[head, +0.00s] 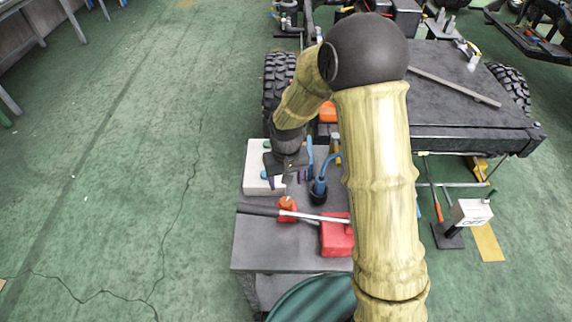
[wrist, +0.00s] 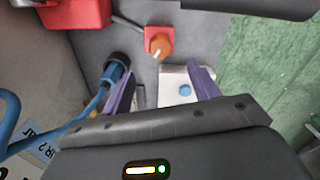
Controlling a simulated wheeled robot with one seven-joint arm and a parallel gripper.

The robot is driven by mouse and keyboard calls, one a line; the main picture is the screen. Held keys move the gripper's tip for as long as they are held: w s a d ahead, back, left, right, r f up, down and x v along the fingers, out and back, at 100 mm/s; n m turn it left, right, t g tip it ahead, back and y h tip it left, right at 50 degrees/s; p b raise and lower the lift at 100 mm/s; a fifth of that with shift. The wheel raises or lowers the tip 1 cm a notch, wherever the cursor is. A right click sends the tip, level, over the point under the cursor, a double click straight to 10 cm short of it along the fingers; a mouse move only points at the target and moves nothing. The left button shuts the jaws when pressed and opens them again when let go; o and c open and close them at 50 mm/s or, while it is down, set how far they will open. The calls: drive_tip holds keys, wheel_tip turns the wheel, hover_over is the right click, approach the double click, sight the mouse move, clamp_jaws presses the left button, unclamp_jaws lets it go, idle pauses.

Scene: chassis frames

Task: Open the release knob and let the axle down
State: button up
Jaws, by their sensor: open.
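An orange-red knob on a red base (head: 287,207) is on the grey cart top (head: 262,252); it also shows in the wrist view (wrist: 158,43), with a pale mark on the knob. My gripper (head: 286,182) is open and empty just behind the knob in the head view, above the cart. In the wrist view its purple fingers (wrist: 158,82) are spread, with the knob beyond their tips, apart from them. The vehicle chassis (head: 470,100) with wheels stands at the upper right; I cannot make out which part is the axle.
A red box (head: 336,238) with a long lever (head: 262,210) lies near the knob. A blue connector with a cable (head: 319,190) and a white box with coloured buttons (head: 253,180) flank my gripper. A white OFF box (head: 470,212) stands right. The floor left is clear.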

wheel_tip(320, 180, up, 7)
drive_tip(key=shift+f, duration=0.1)
idle(0.6)
drive_tip(key=s+d+r+m+t, duration=0.2)
drive_tip(key=s+d+r, duration=0.1)
drive_tip(key=s+d, duration=0.9)
drive_tip(key=shift+d+m+t, duration=0.3)
drive_tip(key=shift+d, duration=0.65)
drive_tip(key=shift+s+r, duration=0.1)
idle(4.7)
